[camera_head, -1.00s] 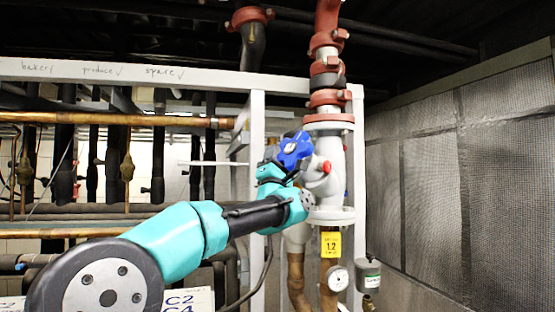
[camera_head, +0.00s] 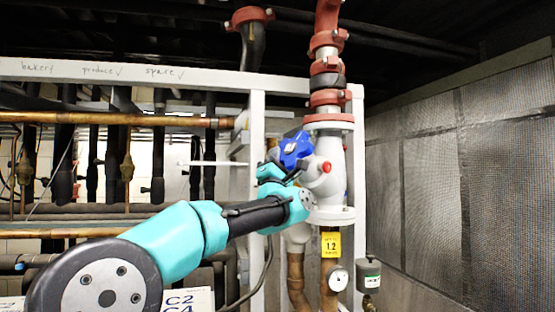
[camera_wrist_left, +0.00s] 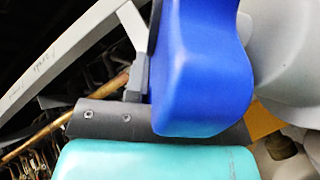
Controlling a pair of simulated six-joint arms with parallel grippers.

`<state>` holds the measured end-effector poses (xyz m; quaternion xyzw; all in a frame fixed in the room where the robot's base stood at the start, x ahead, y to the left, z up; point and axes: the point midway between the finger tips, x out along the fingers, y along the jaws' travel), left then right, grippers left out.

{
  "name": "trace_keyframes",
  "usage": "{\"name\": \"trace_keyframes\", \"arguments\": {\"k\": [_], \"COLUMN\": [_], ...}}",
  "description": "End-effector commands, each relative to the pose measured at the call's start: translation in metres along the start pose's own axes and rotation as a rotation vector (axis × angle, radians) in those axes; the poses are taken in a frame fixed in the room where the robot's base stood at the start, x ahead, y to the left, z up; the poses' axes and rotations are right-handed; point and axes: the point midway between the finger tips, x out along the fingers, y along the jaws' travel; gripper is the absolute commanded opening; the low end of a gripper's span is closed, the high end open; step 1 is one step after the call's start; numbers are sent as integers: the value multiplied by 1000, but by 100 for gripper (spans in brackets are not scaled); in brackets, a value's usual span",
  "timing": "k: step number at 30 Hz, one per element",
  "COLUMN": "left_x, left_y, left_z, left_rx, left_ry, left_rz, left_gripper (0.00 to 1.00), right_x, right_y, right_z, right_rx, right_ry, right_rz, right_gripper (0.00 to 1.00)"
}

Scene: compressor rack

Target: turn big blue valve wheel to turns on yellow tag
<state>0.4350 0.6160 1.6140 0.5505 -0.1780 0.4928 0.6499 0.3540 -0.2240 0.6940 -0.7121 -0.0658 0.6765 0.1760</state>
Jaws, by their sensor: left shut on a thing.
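The big blue valve wheel (camera_head: 294,150) sits on the side of the pale valve body (camera_head: 328,174) in the head view. My left gripper (camera_head: 283,166) is at the wheel and shut on it, with its fingers partly hidden behind the arm and the wheel. In the left wrist view a lobe of the blue wheel (camera_wrist_left: 203,70) fills the middle, against a dark gripper finger (camera_wrist_left: 140,118). The yellow tag (camera_head: 331,245) hangs on the pipe below the valve and reads 1.2. My right gripper is in neither view.
A round gauge (camera_head: 338,279) and a grey-green canister (camera_head: 368,275) are below the tag. A white frame post (camera_head: 256,170) stands just left of the wheel. A mesh wall (camera_head: 460,185) is at the right. Copper and dark pipes run behind at the left.

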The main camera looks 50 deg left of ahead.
Motion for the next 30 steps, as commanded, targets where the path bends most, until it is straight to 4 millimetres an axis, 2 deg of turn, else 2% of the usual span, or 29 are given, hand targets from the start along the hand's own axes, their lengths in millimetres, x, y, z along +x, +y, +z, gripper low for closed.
{"name": "trace_keyframes", "arguments": {"k": [14, 30], "left_x": [-10, -32], "left_y": [0, -1], "left_z": [2, 12], "left_rx": [-5, -3], "left_ry": [184, 635], "left_rz": [1, -3], "left_gripper": [0, 0], "right_x": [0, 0], "right_y": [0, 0], "right_z": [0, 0], "right_rx": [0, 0], "right_ry": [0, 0], "right_rz": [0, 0], "right_gripper": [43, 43]}}
